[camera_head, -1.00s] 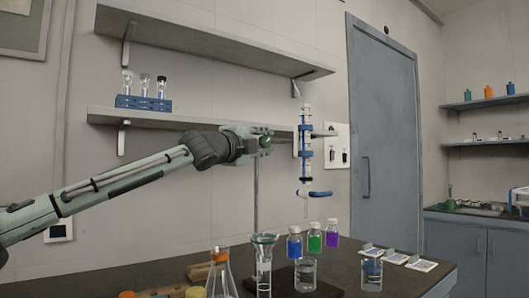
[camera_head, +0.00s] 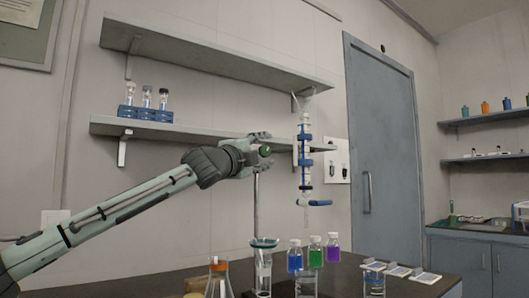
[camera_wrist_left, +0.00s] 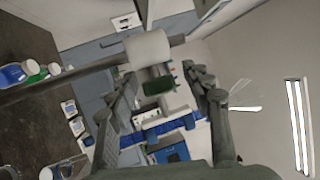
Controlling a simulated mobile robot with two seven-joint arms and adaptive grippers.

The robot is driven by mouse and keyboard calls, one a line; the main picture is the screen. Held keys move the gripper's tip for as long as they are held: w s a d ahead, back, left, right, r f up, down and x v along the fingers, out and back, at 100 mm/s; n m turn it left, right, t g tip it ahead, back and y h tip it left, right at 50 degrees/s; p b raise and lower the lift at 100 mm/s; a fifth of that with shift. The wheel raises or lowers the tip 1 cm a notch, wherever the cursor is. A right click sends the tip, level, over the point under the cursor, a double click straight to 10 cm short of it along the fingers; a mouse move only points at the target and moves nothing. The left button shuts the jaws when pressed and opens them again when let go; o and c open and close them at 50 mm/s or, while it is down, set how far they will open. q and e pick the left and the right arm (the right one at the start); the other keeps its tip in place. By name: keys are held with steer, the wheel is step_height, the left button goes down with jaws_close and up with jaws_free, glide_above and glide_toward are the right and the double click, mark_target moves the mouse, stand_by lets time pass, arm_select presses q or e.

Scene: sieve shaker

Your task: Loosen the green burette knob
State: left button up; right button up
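The green knob (camera_head: 265,150) sits on the clamp at the top of a thin upright stand rod (camera_head: 257,205), left of the burette (camera_head: 305,145). My left gripper (camera_head: 262,144) is at the knob, with its fingers pointing right and lying above and below it. In the left wrist view the green knob (camera_wrist_left: 158,87) lies between the two spread fingers, with visible gaps on both sides. The gripper is open. A whitish cylindrical part of the clamp (camera_wrist_left: 148,49) shows beside the knob. My right gripper is not in view.
The burette's blue stopcock handle (camera_head: 319,203) hangs at its lower end. A wall shelf (camera_head: 165,128) with a blue tube rack (camera_head: 146,113) is behind my arm. Glassware and coloured bottles (camera_head: 315,253) stand on the dark bench (camera_head: 345,262) below.

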arm_select(q)
steer(key=v, duration=1.2)
